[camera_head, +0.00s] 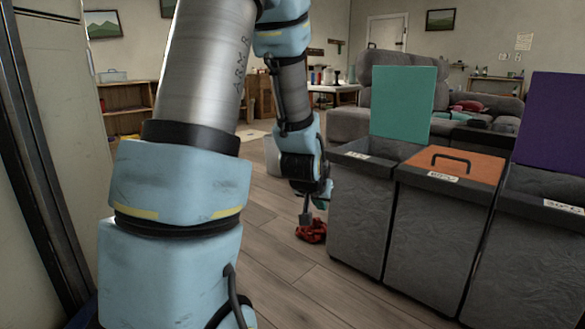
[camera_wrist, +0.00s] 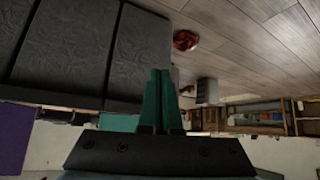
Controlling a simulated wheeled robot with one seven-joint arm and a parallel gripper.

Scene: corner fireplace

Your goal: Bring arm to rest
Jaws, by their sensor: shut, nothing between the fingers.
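My arm fills the left and middle of the head view, with blue joints and a grey metal link. My gripper (camera_head: 306,216) hangs low beside the left end of the row of bins. In the wrist view my gripper (camera_wrist: 158,75) shows two green fingers pressed together with nothing between them. A crumpled red thing (camera_head: 311,231) lies on the wooden floor just below the gripper in the head view. It also shows on the floor in the wrist view (camera_wrist: 186,40), apart from the fingers.
Three dark grey bins stand at the right: one with a raised teal lid (camera_head: 403,102), one with a shut orange lid (camera_head: 455,163), one with a raised purple lid (camera_head: 552,122). A grey sofa (camera_head: 395,78) is behind. Bare floor (camera_head: 290,285) lies in front of the bins.

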